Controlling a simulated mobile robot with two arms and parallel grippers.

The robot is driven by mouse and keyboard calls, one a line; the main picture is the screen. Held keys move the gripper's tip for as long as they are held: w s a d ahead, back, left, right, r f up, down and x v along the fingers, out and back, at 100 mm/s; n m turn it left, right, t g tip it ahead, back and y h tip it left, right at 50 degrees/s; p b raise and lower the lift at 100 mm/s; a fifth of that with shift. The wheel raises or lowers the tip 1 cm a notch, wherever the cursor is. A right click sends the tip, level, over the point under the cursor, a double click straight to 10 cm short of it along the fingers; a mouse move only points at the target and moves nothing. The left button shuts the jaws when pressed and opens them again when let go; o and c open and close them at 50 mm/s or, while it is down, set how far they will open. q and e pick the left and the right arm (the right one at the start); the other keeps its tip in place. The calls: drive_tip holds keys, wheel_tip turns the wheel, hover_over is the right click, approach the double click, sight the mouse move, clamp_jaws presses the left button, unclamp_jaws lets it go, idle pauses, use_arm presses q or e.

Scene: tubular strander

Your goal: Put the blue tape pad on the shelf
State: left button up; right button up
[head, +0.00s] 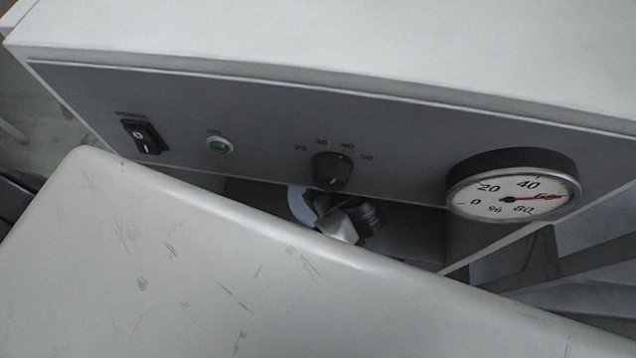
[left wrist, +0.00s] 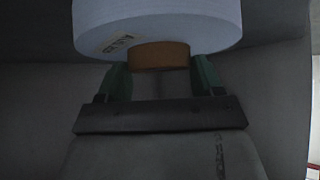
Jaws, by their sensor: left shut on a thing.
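The blue tape pad (left wrist: 160,15) is a thick, pale bluish-white roll with a brown core (left wrist: 160,56) and a small dark printed mark. It fills the top of the left wrist view, cut off by the frame. My left gripper (left wrist: 162,76) has its green fingers shut on the brown core from either side. In the head view, a pale blue rim of the pad (head: 300,206) shows in the dark opening under the panel, beside my left gripper (head: 322,206). Most of both is hidden there. I cannot tell whether the pad touches the shelf. My right gripper is not in view.
A light cabinet with a grey control panel (head: 260,130) hangs over the opening. The panel carries a black switch (head: 145,137), a green lamp (head: 219,146), a knob (head: 332,171) and a protruding round gauge (head: 513,190). My scratched pale arm link covers the lower left.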

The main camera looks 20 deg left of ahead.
use_arm(q)
drive_tip(key=shift+s+d, duration=0.1)
drive_tip(key=shift+s+d+r, duration=0.1)
drive_tip(key=o, duration=1)
drive_tip(key=shift+o, duration=0.2)
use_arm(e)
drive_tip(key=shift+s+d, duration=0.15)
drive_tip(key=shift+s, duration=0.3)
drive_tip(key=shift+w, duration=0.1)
